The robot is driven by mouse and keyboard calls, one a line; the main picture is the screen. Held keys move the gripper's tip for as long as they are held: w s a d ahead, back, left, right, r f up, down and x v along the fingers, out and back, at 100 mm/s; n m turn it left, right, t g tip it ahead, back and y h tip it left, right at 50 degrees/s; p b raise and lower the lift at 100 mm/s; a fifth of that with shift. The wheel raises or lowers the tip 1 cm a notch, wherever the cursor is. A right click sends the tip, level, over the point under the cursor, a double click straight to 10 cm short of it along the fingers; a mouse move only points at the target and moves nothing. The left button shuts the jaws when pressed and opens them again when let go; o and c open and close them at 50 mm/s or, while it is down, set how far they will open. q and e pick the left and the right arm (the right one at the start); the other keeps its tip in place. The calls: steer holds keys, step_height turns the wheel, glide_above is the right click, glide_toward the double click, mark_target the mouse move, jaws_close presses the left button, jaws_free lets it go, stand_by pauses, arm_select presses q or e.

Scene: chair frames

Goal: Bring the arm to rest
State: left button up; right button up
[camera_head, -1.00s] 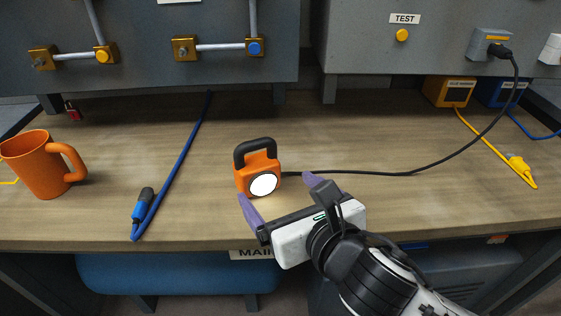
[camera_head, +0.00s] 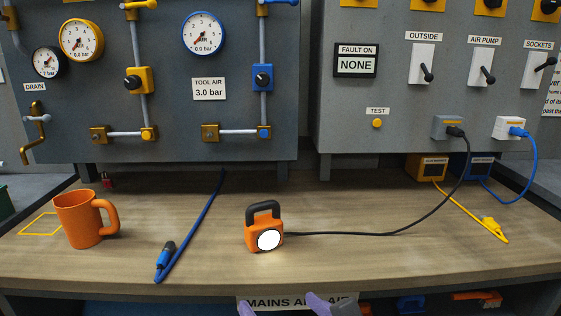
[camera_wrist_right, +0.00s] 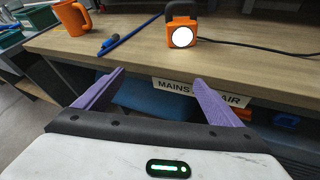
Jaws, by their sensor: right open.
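My right gripper (camera_head: 282,307) shows only its purple fingertips at the bottom edge of the head view, in front of the bench's front edge. In the right wrist view its two purple fingers (camera_wrist_right: 150,92) are spread apart with nothing between them. An orange work lamp (camera_head: 264,229) with a black handle and a lit white face stands upright on the wooden bench (camera_head: 350,265), beyond the fingers and apart from them. My left gripper is in neither view.
A black cable (camera_head: 370,233) runs from the lamp to a grey plug (camera_head: 448,128). A yellow connector (camera_head: 492,229) lies at right. A MAINS AIR label (camera_head: 297,302) hangs at the front edge.

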steer(key=s+d+f+m+g, duration=0.1)
steer(key=d+f+m, duration=0.1)
steer(key=f+m, duration=0.55)
steer(key=s+d+f+m+g, duration=0.1)
steer(key=d+f+m, duration=0.1)
steer(key=f+m, duration=0.6)
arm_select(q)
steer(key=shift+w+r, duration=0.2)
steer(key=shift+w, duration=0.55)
arm_select(e)
steer(key=s+d+f+m+h, duration=0.1)
steer(key=s+d+f+m, duration=0.4)
steer(key=m, duration=0.5)
steer(key=s+d+f+m+g+h, duration=0.1)
steer(key=s+d+f+m+h, duration=0.1)
steer(key=s+d+f+m, duration=0.3)
steer(key=s+f+m, duration=0.3)
steer(key=f+m, duration=0.1)
steer(key=f, duration=0.1)
steer(key=shift+s+d+f+m+g, duration=0.2)
steer(key=shift+s+d+m+g, duration=0.05)
steer(key=shift+s+m+g, duration=0.1)
